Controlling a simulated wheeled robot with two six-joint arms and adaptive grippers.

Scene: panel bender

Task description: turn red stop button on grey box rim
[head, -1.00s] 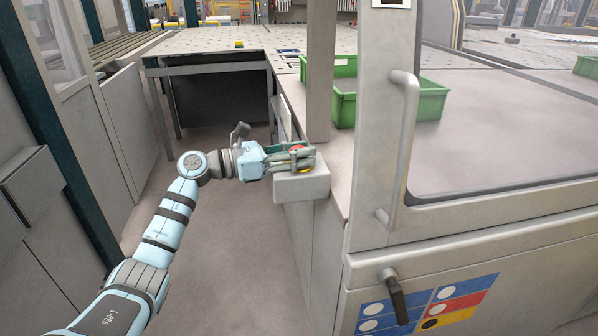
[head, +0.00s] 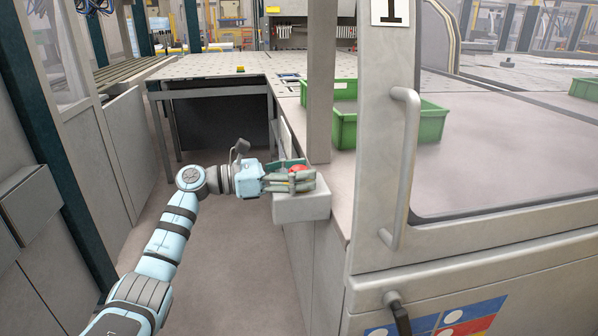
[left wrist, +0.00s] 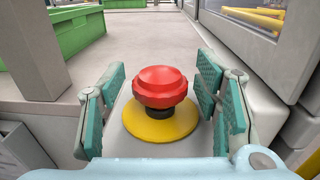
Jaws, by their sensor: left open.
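The red stop button (left wrist: 161,87) stands on a yellow disc (left wrist: 160,120) on top of the grey box (head: 301,207). The box juts out from the machine's side, and the button also shows in the head view (head: 298,168), partly hidden by the fingers. My left gripper (head: 292,180) reaches in from the left over the box. In the left wrist view its green-padded fingers (left wrist: 160,105) stand open, one on each side of the button, with a gap to it on both sides. My right gripper is not in view.
A grey post (head: 320,85) rises just behind the box. A green bin (head: 425,122) stands on the grey worktop beyond it. A door frame with a vertical handle (head: 402,165) is close on the right. Open floor (head: 225,290) lies below the arm.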

